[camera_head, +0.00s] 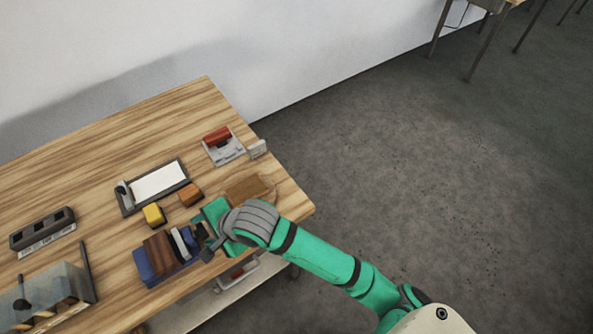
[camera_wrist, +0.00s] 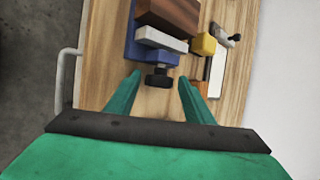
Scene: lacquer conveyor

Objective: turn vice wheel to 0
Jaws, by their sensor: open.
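The blue vice (camera_head: 146,272) stands near the table's front edge, with a brown block (camera_head: 158,254) beside its pale jaw plate. In the wrist view the vice (camera_wrist: 131,45) is at the top, its pale plate (camera_wrist: 160,39) facing me. The black vice wheel (camera_wrist: 159,78) sticks out towards my gripper. My gripper (camera_wrist: 159,82) is open, its two green fingers apart, with the tips on either side of the wheel in the picture. No contact shows. In the head view my gripper (camera_head: 208,243) is at the vice's right end and hides the wheel. No number on the wheel is readable.
A yellow block (camera_head: 154,215) and an orange-brown block (camera_head: 190,194) lie behind the vice. A framed white board (camera_head: 158,181), a red-topped device (camera_head: 217,136) and a brown board (camera_head: 248,188) are farther back. A grey switch box (camera_head: 42,229) stands left.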

